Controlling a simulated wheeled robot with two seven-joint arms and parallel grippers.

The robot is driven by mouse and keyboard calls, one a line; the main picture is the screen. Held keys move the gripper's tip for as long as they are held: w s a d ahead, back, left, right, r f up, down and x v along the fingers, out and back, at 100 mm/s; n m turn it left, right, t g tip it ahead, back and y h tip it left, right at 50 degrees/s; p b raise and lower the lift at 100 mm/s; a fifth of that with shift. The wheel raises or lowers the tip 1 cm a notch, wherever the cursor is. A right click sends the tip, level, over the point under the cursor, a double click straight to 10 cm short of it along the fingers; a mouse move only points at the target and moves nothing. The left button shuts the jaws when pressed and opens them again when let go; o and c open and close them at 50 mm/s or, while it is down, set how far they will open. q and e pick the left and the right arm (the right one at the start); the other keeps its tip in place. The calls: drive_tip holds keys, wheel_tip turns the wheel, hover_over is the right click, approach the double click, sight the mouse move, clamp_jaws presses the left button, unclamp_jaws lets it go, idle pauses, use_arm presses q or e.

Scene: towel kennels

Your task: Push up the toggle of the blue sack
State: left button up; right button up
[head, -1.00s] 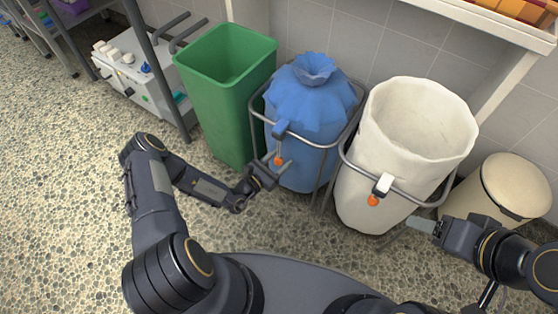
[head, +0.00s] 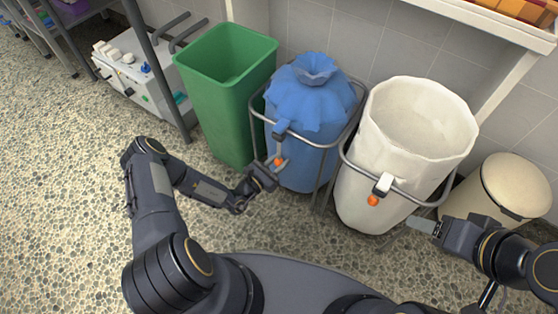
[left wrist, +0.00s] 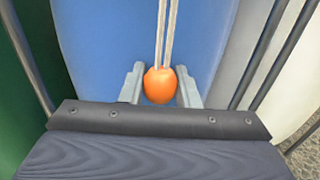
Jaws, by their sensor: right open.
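The blue sack (head: 312,98) stands upright in a metal frame, its top gathered into a puckered neck. Its orange toggle (head: 278,161) hangs low on the front; in the left wrist view the toggle (left wrist: 160,85) sits at the bottom of two pale cords. My left gripper (head: 275,166) is at the toggle, with one finger on each side. My right gripper (head: 408,222) is open and empty, low in front of the white sack.
A green bin (head: 222,110) stands close left of the blue sack. An open white sack (head: 400,155) with its own orange toggle (head: 373,201) stands to the right. A cream pedal bin (head: 500,190) is at far right. The speckled floor in front is clear.

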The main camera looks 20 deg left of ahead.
use_arm(q)
drive_tip(key=o, duration=0.4)
drive_tip(key=shift+f, duration=0.25)
drive_tip(key=shift+o, duration=0.2)
drive_tip(key=p+v, duration=0.2)
drive_tip(key=v, duration=0.6)
